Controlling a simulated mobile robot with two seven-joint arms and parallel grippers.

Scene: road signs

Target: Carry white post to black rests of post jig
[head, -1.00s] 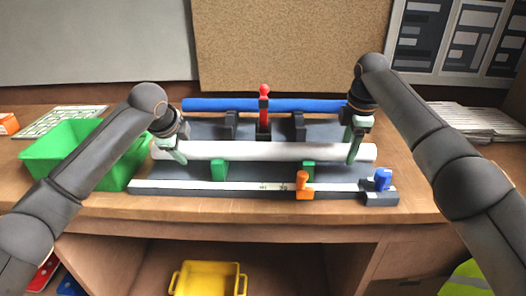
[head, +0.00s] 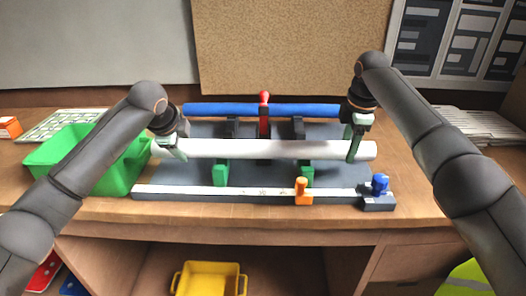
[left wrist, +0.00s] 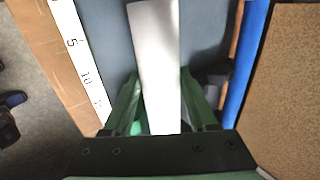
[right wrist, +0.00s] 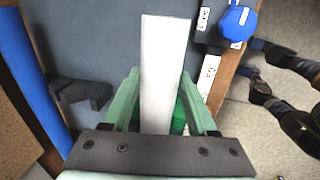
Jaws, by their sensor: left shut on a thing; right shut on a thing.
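The white post (head: 265,149) lies level across both of my grippers, above the dark post jig (head: 267,173). My left gripper (head: 172,150) is shut on it near its left end; my right gripper (head: 355,152) is shut on it near its right end. The two black rests (head: 233,127) (head: 297,128) stand behind the post in the head view, their lower parts hidden. The post is in front of them and over the green rests (head: 221,174) (head: 307,173). The post also shows in the left wrist view (left wrist: 155,55) and right wrist view (right wrist: 163,65).
A red-handled clamp (head: 264,112) stands between the black rests, by a blue bar (head: 215,110) at the back. A ruler strip (head: 220,191) with an orange slider (head: 302,191) and blue knob (head: 380,183) runs along the front. A green bin (head: 80,160) stands at left.

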